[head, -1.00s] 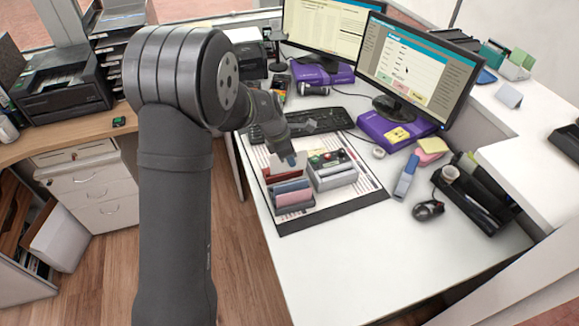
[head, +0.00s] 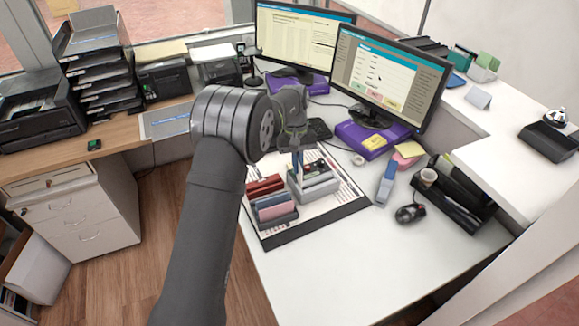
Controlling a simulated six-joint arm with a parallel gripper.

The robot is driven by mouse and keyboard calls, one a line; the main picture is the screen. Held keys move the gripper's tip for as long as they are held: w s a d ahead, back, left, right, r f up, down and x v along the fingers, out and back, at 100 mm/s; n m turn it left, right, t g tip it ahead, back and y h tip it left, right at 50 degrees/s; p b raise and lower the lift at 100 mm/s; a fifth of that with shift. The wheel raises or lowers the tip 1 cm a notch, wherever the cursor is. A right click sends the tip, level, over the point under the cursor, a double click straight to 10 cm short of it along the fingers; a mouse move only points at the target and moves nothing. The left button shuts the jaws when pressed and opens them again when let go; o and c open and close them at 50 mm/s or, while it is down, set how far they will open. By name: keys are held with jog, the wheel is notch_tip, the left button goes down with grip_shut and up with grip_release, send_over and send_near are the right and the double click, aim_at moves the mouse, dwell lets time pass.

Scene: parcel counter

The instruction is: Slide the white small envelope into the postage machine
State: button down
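My gripper (head: 298,162), with blue fingertips, points down above the desk mat, just over the back left of a small grey device or box (head: 316,188) with dark, red and green details on top. This box may be the postage machine, but I cannot tell for sure. The fingertips are too small to show whether they are apart or hold anything. I cannot make out a white small envelope. A grey holder (head: 279,221) with blue and pink upright pieces stands in front left of the box, and red items (head: 264,187) lie behind the holder.
The holder and box stand on a dark-edged mat (head: 322,225). A blue-grey stapler-like object (head: 386,183), a mouse (head: 410,213) and a black organizer (head: 455,205) are to the right. Two monitors (head: 388,75) stand behind. The front of the white desk (head: 370,265) is clear.

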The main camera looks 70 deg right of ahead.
jog(key=s+d+f+m+t, duration=0.3)
jog(key=s+m+t, duration=0.1)
jog(key=m, duration=1.1)
jog(key=shift+s+d, duration=0.35)
jog(key=shift+s, duration=0.4)
jog(key=shift+f, duration=1.95)
jog(key=c, duration=1.6)
grip_release()
jog(key=v, duration=1.7)
jog(key=shift+s+a+r, duration=0.2)
jog(key=shift+s+r, duration=0.05)
jog(key=shift+s, duration=0.1)
